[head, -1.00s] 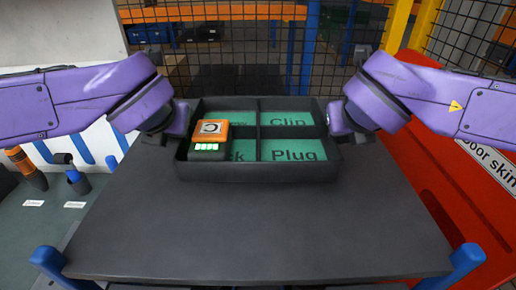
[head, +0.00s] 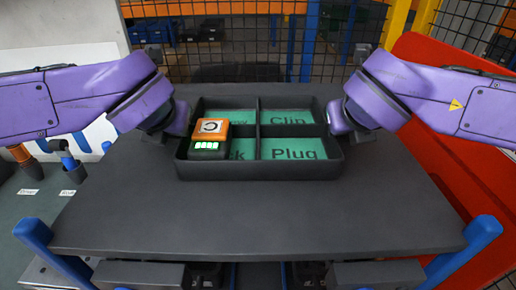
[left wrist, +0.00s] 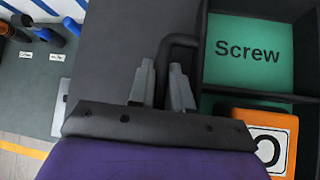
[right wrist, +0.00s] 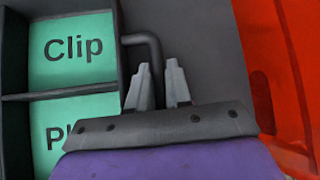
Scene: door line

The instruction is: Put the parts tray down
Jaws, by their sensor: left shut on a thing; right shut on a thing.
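The parts tray (head: 260,171) is dark grey with four green-floored compartments; "Clip" and "Plug" read clearly on the right side. An orange and black block (head: 210,138) with a white mark sits in its near left compartment. My left gripper (head: 183,122) is at the tray's left side; in the left wrist view its fingers (left wrist: 162,85) are shut on the left handle. My right gripper (head: 342,122) is at the right side; in the right wrist view its fingers (right wrist: 158,84) are shut on the right handle. I cannot tell whether the tray's underside touches the surface below.
A wide dark grey top (head: 260,220) lies under the tray, clear in front of it, with blue posts (head: 480,240) at its near corners. A red panel (head: 440,120) stands at the right. A bench with tools (head: 40,190) is at the left. A mesh fence (head: 270,50) stands behind.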

